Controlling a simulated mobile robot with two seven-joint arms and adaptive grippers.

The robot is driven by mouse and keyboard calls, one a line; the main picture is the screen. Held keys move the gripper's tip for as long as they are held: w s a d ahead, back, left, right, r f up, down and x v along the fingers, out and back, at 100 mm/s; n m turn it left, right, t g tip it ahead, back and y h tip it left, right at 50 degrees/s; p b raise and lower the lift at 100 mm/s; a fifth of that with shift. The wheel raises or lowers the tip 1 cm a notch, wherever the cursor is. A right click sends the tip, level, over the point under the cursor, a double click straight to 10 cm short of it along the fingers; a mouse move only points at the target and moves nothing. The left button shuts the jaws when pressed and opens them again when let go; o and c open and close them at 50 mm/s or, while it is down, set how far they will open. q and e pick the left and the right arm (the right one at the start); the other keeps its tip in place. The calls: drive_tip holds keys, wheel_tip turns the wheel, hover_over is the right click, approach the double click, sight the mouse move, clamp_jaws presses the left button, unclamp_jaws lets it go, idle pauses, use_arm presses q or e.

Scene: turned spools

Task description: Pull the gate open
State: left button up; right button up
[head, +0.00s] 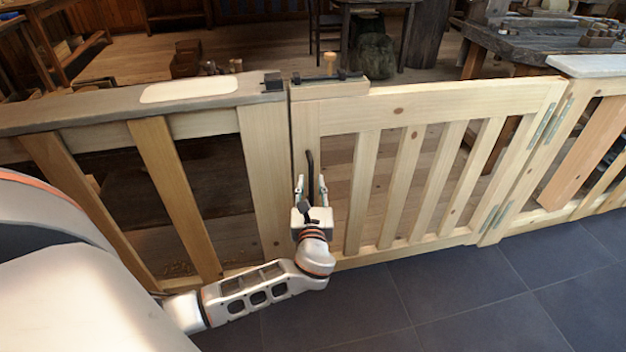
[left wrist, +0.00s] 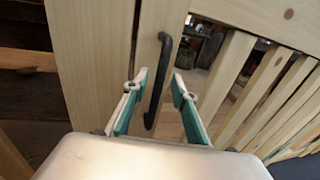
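The gate (head: 400,110) is pale wood with upright slats, standing shut in line with the fence, a narrow gap along its left edge. Metal hinges (head: 546,122) are on its right side. A black bar handle (head: 310,165) stands upright on its left stile; it also shows in the left wrist view (left wrist: 158,80). My left gripper (head: 311,184) is open, with one finger on each side of the handle. In the left wrist view the gripper (left wrist: 160,77) shows gaps between both fingers and the handle. My right gripper is not in view.
A black bolt with a wooden knob (head: 329,64) sits on the gate's top, and a black keeper (head: 272,82) on the fence post. The dark tiled floor (head: 440,300) before the gate is clear. A workbench (head: 540,40) stands behind.

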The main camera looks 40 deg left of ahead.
use_arm(q)
drive_tip(key=shift+x, duration=1.45)
drive_tip(key=c, duration=0.8)
clamp_jaws()
drive_tip(key=shift+s+d, duration=0.1)
